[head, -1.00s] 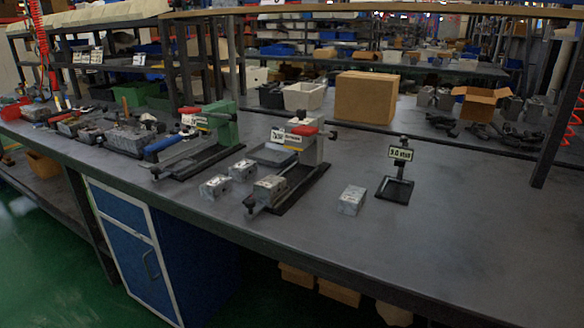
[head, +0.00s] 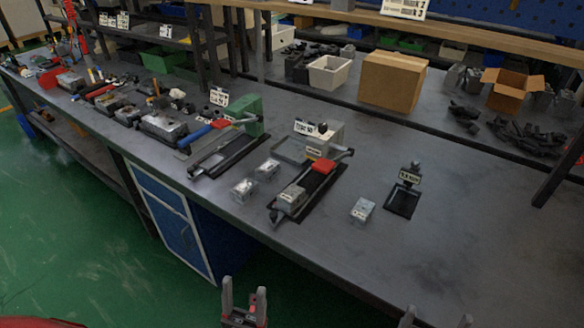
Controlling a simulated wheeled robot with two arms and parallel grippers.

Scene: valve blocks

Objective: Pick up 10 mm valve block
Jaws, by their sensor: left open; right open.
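Several small grey metal valve blocks are on the workbench in the head view. One valve block (head: 362,210) sits alone beside a small black stand with a label (head: 404,192). Two more, a nearer block (head: 244,188) and a farther block (head: 268,169), sit between two clamp fixtures. Another block (head: 290,199) rests on the front of the red-handled fixture (head: 318,178). I cannot tell which is 10 mm; the labels are too blurred. My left gripper (head: 244,296) is open and empty, in front of the bench. My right gripper (head: 437,317) is open at the bottom edge, mostly out of frame.
A green fixture with a blue handle (head: 228,145) stands left of the blocks. Cardboard boxes (head: 392,82), a white bin (head: 330,73) and dark parts (head: 530,140) lie behind. The bench right of the stand is clear. A blue cabinet (head: 178,225) is below.

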